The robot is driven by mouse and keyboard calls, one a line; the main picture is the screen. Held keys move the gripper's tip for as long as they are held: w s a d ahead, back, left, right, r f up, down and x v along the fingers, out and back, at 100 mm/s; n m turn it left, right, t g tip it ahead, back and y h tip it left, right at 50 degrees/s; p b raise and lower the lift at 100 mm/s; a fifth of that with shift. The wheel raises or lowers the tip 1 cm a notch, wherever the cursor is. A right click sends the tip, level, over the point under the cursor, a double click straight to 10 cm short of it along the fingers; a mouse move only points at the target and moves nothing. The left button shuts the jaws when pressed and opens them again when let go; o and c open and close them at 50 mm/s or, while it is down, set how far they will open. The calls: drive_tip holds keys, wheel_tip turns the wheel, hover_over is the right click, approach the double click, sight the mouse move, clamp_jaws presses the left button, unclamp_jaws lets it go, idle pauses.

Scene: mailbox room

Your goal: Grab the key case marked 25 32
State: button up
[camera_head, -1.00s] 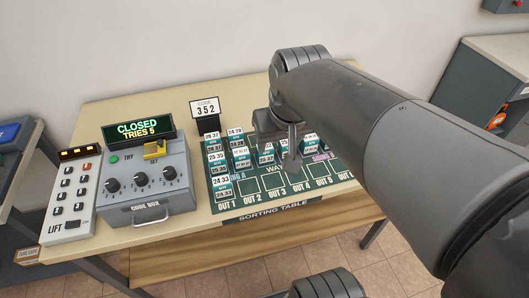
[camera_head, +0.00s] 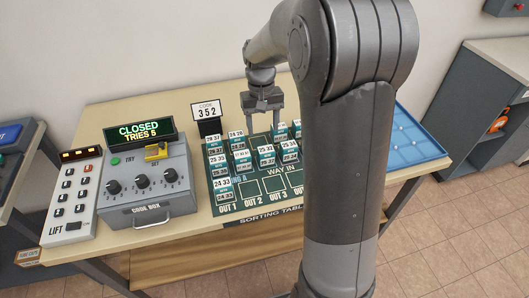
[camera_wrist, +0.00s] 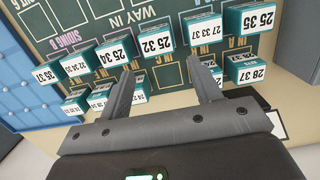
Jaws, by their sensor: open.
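The key case marked 25 32 (camera_wrist: 156,43) is a teal block with a white label, upside down in the wrist view, in a row of similar cases. In the head view it appears to be the case (camera_head: 266,155) in the third column, though its label is small. My gripper (camera_head: 263,130) is open and empty above the back part of the sorting board. In the wrist view my gripper (camera_wrist: 160,66) has its fingers spread, and the 25 32 case shows just beyond the gap between the tips, apart from them.
Neighbouring cases 25 34 (camera_wrist: 113,52) and 27 33 37 (camera_wrist: 204,30) flank it closely. Case 28 37 (camera_wrist: 245,70) is in the other row. My arm hides the board's right side.

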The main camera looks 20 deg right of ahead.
sight(266, 149)
drive_tip(key=f, duration=0.5)
drive_tip(key=shift+s+f, duration=0.2)
drive_tip(key=f, duration=0.1)
drive_tip(key=s+f, duration=0.1)
drive_tip(key=f, duration=0.2)
drive_tip(key=shift+s+d+f, duration=0.15)
drive_tip(key=shift+d+f, duration=0.1)
drive_tip(key=shift+f, duration=0.6)
drive_tip(key=shift+c, duration=0.6)
drive_tip(key=c, duration=0.7)
drive_tip(key=shift+o, duration=0.2)
